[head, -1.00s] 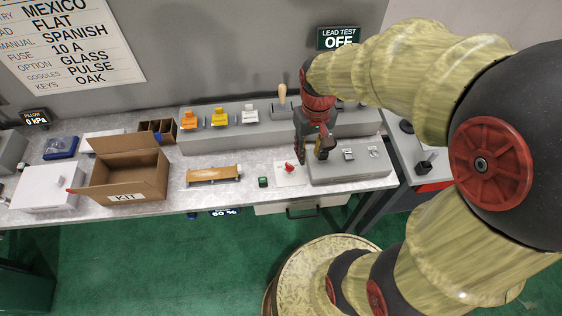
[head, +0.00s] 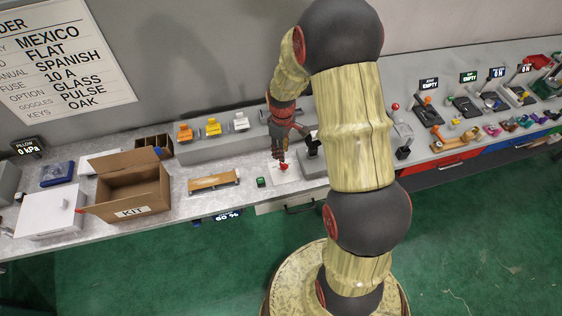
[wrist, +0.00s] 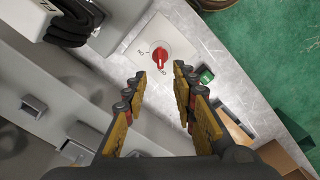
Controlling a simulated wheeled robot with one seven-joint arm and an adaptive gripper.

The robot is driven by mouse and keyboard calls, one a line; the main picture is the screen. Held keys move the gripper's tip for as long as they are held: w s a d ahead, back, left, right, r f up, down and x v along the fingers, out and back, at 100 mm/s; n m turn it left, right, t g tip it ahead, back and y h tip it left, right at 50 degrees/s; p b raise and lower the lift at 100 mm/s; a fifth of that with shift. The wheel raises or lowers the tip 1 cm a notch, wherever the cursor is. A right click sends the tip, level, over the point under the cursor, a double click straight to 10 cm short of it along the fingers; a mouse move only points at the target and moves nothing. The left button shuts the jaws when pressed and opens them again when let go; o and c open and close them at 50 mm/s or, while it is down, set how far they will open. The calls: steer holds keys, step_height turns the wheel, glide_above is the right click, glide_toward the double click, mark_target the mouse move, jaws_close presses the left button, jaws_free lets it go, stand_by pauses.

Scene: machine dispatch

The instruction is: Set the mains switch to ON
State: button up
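The mains switch (wrist: 160,57) is a red rotary knob on a white plate (wrist: 180,42) with small dark lettering, in the upper middle of the wrist view. One mark reads like ON, seen upside down, left of the knob; another sits lower right. I cannot tell for sure which mark the knob points at. In the head view the red knob (head: 284,167) is near the bench's front edge. My gripper (wrist: 160,84) is open and empty, its fingertips just short of the knob in the wrist view, apart from it. In the head view my gripper (head: 279,157) hangs just above and behind the knob.
A small green object (wrist: 205,76) lies beside the plate. A grey panel (head: 314,163) stands right of the switch, partly hidden by my arm. Behind is a grey raised block (head: 220,144) with levers. A wooden piece (head: 213,181) and an open KIT box (head: 130,190) are left.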

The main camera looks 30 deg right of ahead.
mark_target(284, 168)
step_height(284, 168, down, 7)
steer(key=shift+r, duration=0.1)
stand_by(0.3)
steer(key=shift+c, duration=0.7)
jaws_close()
